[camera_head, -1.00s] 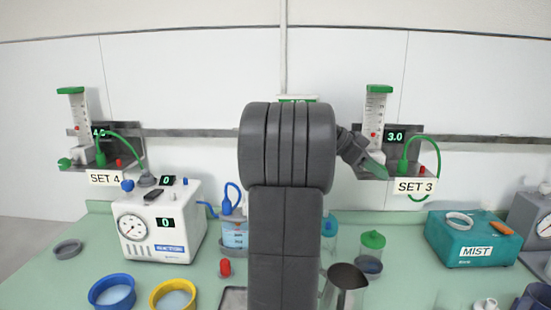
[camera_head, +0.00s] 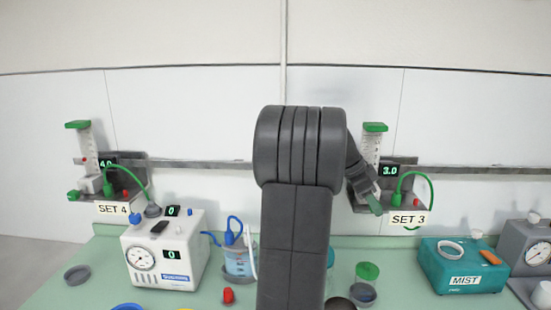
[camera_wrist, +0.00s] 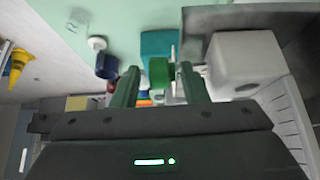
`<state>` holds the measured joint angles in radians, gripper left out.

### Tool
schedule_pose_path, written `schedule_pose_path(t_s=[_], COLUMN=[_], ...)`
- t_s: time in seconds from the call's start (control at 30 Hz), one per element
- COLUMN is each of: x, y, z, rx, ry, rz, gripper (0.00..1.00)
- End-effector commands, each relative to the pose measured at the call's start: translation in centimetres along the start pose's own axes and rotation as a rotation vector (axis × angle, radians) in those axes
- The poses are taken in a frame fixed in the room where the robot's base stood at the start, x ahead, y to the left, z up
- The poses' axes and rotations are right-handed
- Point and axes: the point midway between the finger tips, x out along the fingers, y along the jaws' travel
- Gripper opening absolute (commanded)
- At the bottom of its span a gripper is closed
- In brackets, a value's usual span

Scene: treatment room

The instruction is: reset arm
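My gripper (camera_wrist: 160,80) is open, with its two green fingers apart. A green knob (camera_wrist: 160,72) shows between the fingers in the wrist view, with a visible gap on the left finger's side. The white block (camera_wrist: 245,65) beside the knob is at the right. In the head view my gripper (camera_head: 374,204) is beside the right flowmeter (camera_head: 372,150), just left of its SET 3 label (camera_head: 408,219). Its display (camera_head: 390,171) reads 3.0. My arm hides part of the wall and counter, and the knob cannot be made out in the head view.
The left flowmeter (camera_head: 88,155) is on the wall rail over a SET 4 label (camera_head: 113,209). On the green counter (camera_head: 215,298) stand a white suction unit (camera_head: 190,257), a blue-liquid jar (camera_head: 238,262), a red cap (camera_head: 228,295), a green-lidded cup (camera_head: 367,272) and a teal MIST box (camera_head: 440,275).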

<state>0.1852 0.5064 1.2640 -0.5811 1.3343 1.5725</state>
Motion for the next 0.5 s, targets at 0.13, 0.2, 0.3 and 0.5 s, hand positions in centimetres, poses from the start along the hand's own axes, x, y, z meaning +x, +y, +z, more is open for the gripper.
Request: schedule_pose_path(t_s=[0.13,0.2,0.3,0.5], x=[-0.5,-0.4,-0.3,-1.3], y=[0.0,0.0,0.1,0.0], z=[-0.5,-0.6,-0.6,-0.5], rx=[0.002,0.001,0.001,0.0], ry=[-0.068,-0.1,-0.143,-0.177], rz=[0.0,0.0,0.002,-0.003], gripper=[0.4,0.4,0.4,0.4])
